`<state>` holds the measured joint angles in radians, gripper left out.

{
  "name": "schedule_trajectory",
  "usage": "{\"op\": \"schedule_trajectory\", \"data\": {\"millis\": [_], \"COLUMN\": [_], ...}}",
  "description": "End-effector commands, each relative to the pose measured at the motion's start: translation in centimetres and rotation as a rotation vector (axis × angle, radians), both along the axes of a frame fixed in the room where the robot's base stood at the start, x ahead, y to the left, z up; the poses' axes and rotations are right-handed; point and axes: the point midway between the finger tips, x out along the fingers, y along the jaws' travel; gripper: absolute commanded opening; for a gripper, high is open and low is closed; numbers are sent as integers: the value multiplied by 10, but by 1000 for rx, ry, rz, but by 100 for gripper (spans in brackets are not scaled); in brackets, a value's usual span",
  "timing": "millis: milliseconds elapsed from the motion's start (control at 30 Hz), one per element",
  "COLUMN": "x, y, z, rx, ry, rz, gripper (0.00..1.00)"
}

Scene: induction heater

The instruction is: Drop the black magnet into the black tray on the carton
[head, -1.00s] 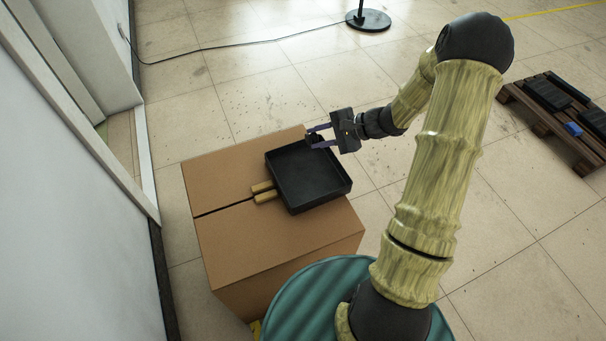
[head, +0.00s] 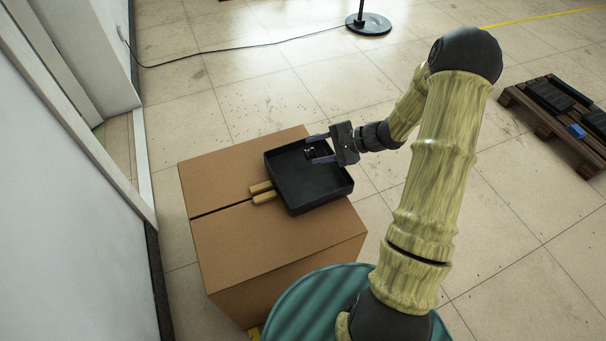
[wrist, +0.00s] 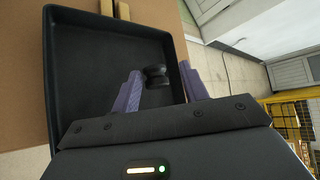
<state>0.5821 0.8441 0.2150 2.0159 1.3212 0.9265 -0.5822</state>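The black tray (head: 300,190) lies on top of the carton (head: 230,180); it also shows in the wrist view (wrist: 85,70). My gripper (head: 315,149) is over the tray's far right part, its two purple fingers spread apart. The black magnet (head: 310,153), small and dark, shows between and just beyond the fingertips. In the wrist view the magnet (wrist: 156,75) looks round and stacked, seen against the tray between the fingers, close to the left one. I cannot tell whether it rests on the tray floor or is still in the air.
A teal round surface (head: 310,305) is at the front. A wooden pallet (head: 545,115) with dark items and a blue block (head: 576,131) stands at the right. A wall borders the left.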

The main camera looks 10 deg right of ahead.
Motion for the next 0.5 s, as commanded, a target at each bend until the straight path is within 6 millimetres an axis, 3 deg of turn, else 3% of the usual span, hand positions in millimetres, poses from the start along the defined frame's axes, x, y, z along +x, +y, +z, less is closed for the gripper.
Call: {"op": "schedule_trajectory", "data": {"millis": [333,500], "x": [0,-3], "y": [-1,-10], "z": [1,7], "rx": [0,-2], "ry": [0,-2], "rz": [0,-4], "gripper": [54,54]}}
